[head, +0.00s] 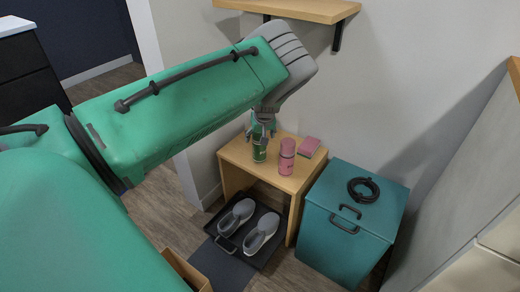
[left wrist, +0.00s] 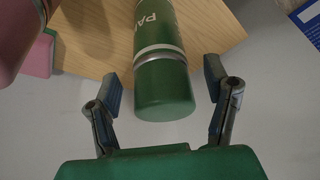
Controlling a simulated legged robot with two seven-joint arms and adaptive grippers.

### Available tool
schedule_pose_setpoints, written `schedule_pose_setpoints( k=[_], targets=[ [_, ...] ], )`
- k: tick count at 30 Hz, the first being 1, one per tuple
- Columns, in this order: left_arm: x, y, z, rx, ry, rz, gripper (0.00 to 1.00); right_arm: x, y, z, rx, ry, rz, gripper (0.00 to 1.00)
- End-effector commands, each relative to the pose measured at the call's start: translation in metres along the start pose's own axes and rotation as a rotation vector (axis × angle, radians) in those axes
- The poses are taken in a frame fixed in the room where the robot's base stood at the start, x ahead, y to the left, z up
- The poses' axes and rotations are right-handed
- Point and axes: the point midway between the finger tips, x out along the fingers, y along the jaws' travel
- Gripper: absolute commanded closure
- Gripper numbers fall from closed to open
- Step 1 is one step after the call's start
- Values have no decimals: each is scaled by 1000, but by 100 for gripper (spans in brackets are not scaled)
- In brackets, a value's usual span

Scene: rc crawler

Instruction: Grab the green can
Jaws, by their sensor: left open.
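The green can (head: 260,150) stands upright on a small wooden side table (head: 235,158) against the wall. In the left wrist view the green can (left wrist: 163,75) has a pale band and white lettering, and its near end lies between the two fingers. My left gripper (head: 263,124) comes from above and behind the can in the head view. In the left wrist view the left gripper (left wrist: 164,95) is open, with a gap between each finger and the can. My right gripper is not in view.
A pink can (head: 287,158) stands just right of the green can, with a pink block (head: 309,147) beyond it. A teal lidded box (head: 375,210) with a black coil stands right of the table. Grey shoes (head: 262,232) sit on a dark tray below. A wooden shelf (head: 300,8) is above.

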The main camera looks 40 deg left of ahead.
Motion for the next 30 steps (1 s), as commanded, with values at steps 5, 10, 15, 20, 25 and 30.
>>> schedule_pose_setpoints(
  k=[5,10,15,20,25,30],
  targets=[
    [13,0,0,1,1,2,30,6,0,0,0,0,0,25],
    [11,0,0,1,1,2,40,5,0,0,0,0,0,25],
    [11,1,0,1,0,1,90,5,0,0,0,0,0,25],
    [11,1,-1,1,1,2,90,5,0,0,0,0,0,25],
    [4,1,-4,-1,1,3,90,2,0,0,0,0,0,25],
    [-26,1,-17,-2,3,5,90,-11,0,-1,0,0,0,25]
  ],
)
